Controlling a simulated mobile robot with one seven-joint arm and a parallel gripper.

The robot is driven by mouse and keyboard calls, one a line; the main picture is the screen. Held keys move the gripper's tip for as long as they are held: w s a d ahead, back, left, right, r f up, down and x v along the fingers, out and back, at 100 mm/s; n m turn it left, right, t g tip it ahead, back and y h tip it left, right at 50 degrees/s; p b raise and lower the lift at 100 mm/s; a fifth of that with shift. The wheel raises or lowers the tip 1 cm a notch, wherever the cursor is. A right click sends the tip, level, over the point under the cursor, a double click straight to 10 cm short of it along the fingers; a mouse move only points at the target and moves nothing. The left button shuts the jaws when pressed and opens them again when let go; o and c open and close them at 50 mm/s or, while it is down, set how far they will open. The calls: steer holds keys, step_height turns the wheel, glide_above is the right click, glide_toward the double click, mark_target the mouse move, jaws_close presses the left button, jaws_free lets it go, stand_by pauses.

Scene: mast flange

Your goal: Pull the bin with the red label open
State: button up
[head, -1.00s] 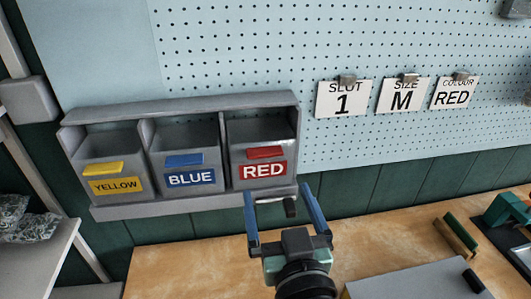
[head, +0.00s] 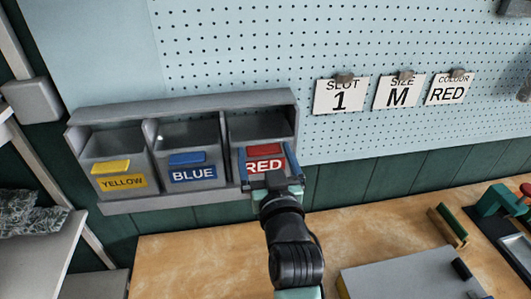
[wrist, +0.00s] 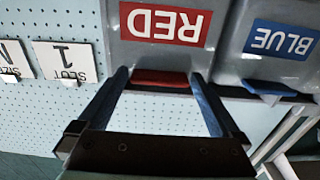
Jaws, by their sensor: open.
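The grey bin with the red label (head: 264,166) is the rightmost of three in a grey rack on the pegboard. Its front lines up with the other bins. A red handle (head: 265,150) juts out above the label. My gripper (head: 266,153) is open in front of this bin, one blue finger on each side of the label, partly covering its lower edge. In the wrist view, which is upside down, the red handle (wrist: 160,78) lies between the tips of my open gripper (wrist: 161,75). I cannot tell whether the fingers touch it.
The blue-label bin (head: 193,174) is just left, and the yellow-label bin (head: 122,181) farther left. Cards reading 1 (head: 341,96), M (head: 399,92) and RED (head: 447,90) hang to the right. A wooden bench (head: 200,255) lies below, with a grey panel (head: 410,276).

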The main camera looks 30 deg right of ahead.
jaws_close()
stand_by(0.4)
steer(key=shift+s+f+b, duration=0.1)
steer(key=shift+f+b, duration=0.1)
steer(key=shift+b, duration=0.3)
steer(key=s+f+t+b, duration=0.1)
steer(key=b, duration=0.6)
steer(key=s+a+f+t+h+b, duration=0.1)
steer(key=s+t+b, duration=0.1)
steer(key=b, duration=0.5)
steer(key=s+f+t+b, duration=0.1)
steer(key=t+b, duration=0.1)
steer(key=b, duration=0.5)
steer(key=shift+s+a+h+b, duration=0.2)
steer(key=shift+h+b, duration=0.1)
steer(key=shift+b, duration=0.05)
steer(key=shift+s+r+t+b, duration=0.1)
steer(key=shift+t+b, duration=0.2)
steer(key=shift+b, duration=0.2)
